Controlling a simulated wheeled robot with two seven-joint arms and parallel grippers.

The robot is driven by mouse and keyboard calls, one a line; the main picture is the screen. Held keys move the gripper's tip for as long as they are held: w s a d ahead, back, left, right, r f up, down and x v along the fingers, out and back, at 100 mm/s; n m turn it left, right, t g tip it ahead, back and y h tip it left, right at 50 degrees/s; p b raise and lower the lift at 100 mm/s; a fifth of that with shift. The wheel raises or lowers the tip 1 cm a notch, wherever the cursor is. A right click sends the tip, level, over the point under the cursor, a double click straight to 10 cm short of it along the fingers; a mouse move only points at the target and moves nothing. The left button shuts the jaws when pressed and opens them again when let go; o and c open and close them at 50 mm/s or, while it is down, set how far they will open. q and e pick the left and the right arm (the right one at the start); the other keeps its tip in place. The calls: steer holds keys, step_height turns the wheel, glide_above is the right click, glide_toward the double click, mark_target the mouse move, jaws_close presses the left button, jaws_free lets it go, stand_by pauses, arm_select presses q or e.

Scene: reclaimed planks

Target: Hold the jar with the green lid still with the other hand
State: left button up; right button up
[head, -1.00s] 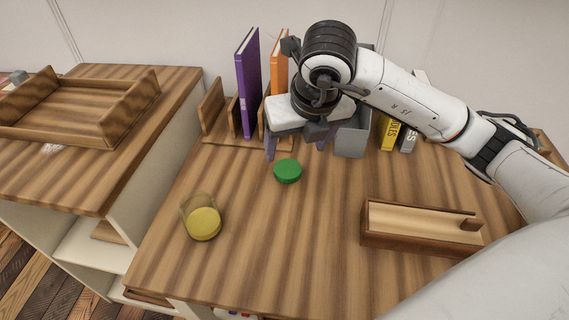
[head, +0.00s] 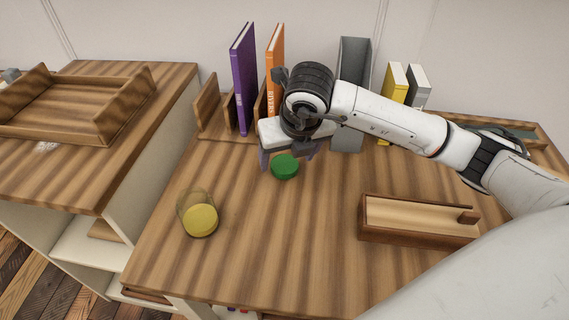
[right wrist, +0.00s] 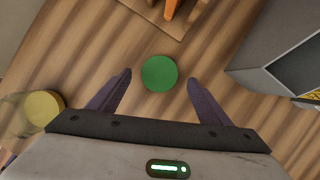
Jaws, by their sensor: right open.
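The green lid (head: 285,167) shows as a green disc on the desk, in front of the upright books. I see no clear jar body under it. It also shows in the right wrist view (right wrist: 159,73), in the gap between the fingertips. My right gripper (head: 287,155) is open and points down, just above and behind the green lid in the head view. Its two dark fingers (right wrist: 160,78) stand apart on either side, with no contact visible. A clear glass jar (head: 198,213) with a yellow bottom stands at the desk's left front. My left gripper is not in view.
A purple book (head: 243,80) and an orange book (head: 275,75) stand in a wooden rack at the back. A grey holder (head: 350,100) stands to their right. A wooden box (head: 420,230) lies at the right front. The middle front of the desk is clear.

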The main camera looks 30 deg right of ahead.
mark_target(286, 167)
steer(key=shift+x, duration=1.1)
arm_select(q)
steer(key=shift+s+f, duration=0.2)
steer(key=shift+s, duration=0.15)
arm_select(e)
steer(key=shift+f, duration=0.15)
steer(key=c, duration=1.1)
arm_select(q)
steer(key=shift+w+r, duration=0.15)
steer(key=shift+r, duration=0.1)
arm_select(e)
step_height(286, 167, up, 10)
